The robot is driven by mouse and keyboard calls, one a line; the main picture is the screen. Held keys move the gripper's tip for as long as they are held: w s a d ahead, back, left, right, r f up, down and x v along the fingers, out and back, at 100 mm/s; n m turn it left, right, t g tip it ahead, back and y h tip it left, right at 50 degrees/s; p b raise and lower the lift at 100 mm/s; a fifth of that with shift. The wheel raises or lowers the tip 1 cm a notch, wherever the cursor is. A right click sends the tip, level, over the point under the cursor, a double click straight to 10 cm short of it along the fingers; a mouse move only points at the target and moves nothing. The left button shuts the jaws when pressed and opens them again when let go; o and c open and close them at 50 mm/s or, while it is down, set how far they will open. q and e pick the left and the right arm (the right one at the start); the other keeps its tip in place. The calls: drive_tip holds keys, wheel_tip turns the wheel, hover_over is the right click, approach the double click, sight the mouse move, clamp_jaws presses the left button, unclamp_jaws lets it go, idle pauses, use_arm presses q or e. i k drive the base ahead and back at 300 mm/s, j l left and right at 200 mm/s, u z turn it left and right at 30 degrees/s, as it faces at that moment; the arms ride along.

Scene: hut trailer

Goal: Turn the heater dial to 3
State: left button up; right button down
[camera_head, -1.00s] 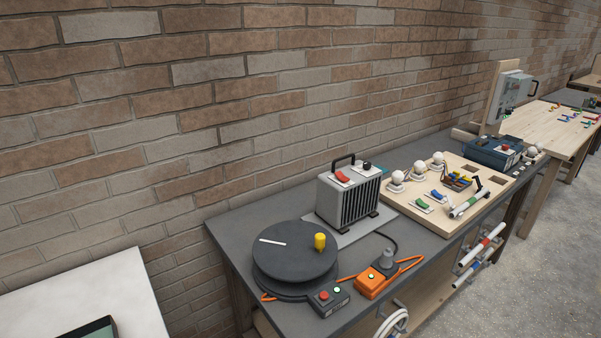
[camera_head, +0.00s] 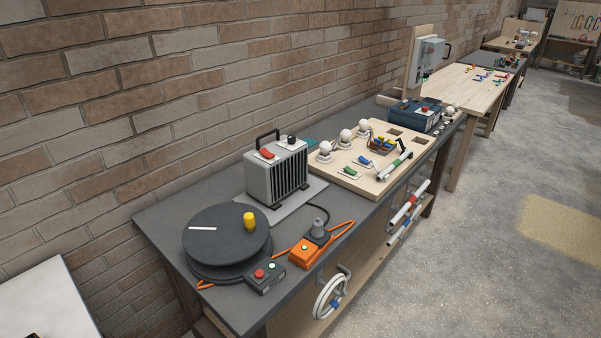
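The heater (camera_head: 275,172) is a grey box with a black front grille and a black top handle. It stands on a light plate on the dark workbench, near the brick wall. Its top carries a red rocker switch (camera_head: 266,153) and a small black dial (camera_head: 291,140). The dial is too small to read its setting. Neither of my grippers is in view.
A black turntable (camera_head: 227,238) with a yellow peg, a red-and-green button box (camera_head: 265,278) and an orange socket box (camera_head: 304,253) stand before the heater. A wooden board (camera_head: 362,180) with bulbs lies right of it. Concrete floor (camera_head: 470,230) along the bench's right is open.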

sight(291, 139)
drive_tip(key=l+u, duration=0.1)
drive_tip(key=u, duration=0.35)
drive_tip(key=i+l+u, duration=0.1)
drive_tip(key=u, duration=0.35)
drive_tip(key=l+u, duration=0.15)
drive_tip(key=u, duration=0.3)
drive_tip(key=l+u, duration=0.35)
drive_tip(key=l, duration=0.15)
drive_tip(key=k+l+u, duration=0.15)
drive_tip(key=l+u, duration=0.25)
drive_tip(key=k+l+u, duration=0.1)
drive_tip(key=l, duration=0.25)
drive_tip(key=k+l+u, duration=0.15)
drive_tip(key=l, duration=0.25)
drive_tip(key=k+l+u, duration=0.1)
drive_tip(key=l, duration=0.25)
drive_tip(key=k+l, duration=0.15)
drive_tip(key=l, duration=0.2)
drive_tip(key=k+l, duration=0.15)
drive_tip(key=l, duration=0.15)
drive_tip(key=k+l, duration=0.15)
drive_tip(key=l, duration=0.2)
drive_tip(key=u, duration=0.05)
